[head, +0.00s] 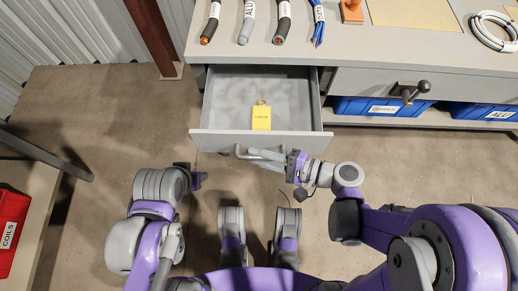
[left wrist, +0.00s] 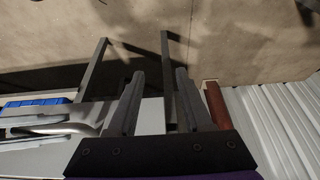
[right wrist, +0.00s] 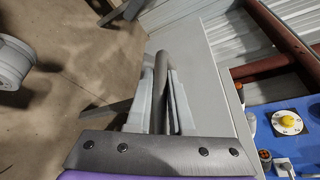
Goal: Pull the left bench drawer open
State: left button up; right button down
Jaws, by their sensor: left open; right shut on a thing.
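The left bench drawer (head: 215,137) stands pulled out from under the bench top, and its grey interior shows. A yellow labelled tag (head: 261,118) lies inside it. A bar handle (head: 243,153) runs along its front. My right gripper (head: 268,160) is shut on this handle; in the right wrist view the handle bar (right wrist: 160,75) lies between the fingers. My left gripper (head: 198,179) is below the drawer's left front corner, apart from it and empty. In the left wrist view its fingers (left wrist: 158,95) are open.
Cable pieces (head: 245,22) lie on the bench top (head: 350,55) above the drawer. A red coils bin (head: 10,228) is at far left. A brown post (head: 152,35) stands left.

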jog(key=c, duration=0.8)
grip_release()
jog(key=shift+d, duration=0.15)
jog(key=p+v, duration=0.1)
jog(key=v, duration=0.9)
jog(key=shift+d+p, duration=0.2)
jog(key=shift+p, duration=0.1)
jog(key=shift+s+r, duration=0.1)
jog(key=shift+s, duration=0.05)
